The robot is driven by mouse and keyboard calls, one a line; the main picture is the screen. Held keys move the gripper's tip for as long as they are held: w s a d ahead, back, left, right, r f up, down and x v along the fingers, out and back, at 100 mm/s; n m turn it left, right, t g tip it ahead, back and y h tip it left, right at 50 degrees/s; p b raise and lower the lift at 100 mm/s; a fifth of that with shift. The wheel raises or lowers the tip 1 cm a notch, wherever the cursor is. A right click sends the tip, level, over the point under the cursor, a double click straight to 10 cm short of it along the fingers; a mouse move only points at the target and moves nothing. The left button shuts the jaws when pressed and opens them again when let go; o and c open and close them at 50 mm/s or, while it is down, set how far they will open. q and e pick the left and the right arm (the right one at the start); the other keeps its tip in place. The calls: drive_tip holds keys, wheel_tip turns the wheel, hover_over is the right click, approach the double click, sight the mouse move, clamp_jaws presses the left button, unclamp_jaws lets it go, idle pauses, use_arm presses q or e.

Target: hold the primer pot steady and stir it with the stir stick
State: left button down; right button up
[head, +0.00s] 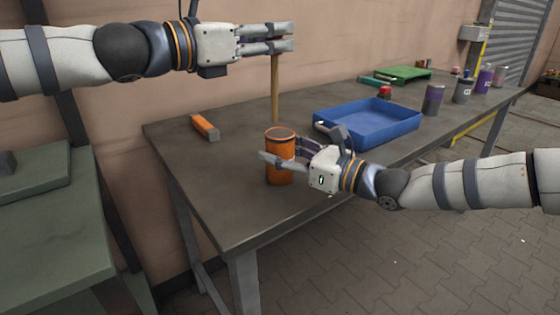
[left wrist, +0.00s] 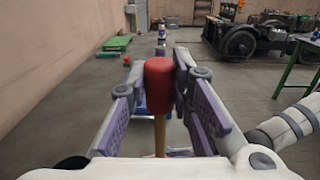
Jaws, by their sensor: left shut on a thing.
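The orange primer pot (head: 279,172) stands upright on the grey workbench. My right gripper (head: 281,151) is at the pot's upper half, with its fingers spread, one across the front and the other reaching behind. Contact with the pot is not clear. My left gripper (head: 290,37) is high above the pot, shut on the top of the stir stick (head: 275,90). The stick hangs upright, its visible lower end close to the pot's rim; whether it is inside or behind the rim is unclear. In the left wrist view the stick's red top (left wrist: 159,84) is between the fingers.
An orange block-like object (head: 205,127) lies left of the pot. A blue tray (head: 368,124) stands right of it, behind my right gripper. Farther back are a green tray (head: 404,74), a red-topped item (head: 385,92) and several cans (head: 433,99). The bench front left is clear.

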drive_tip(key=shift+o, duration=0.9)
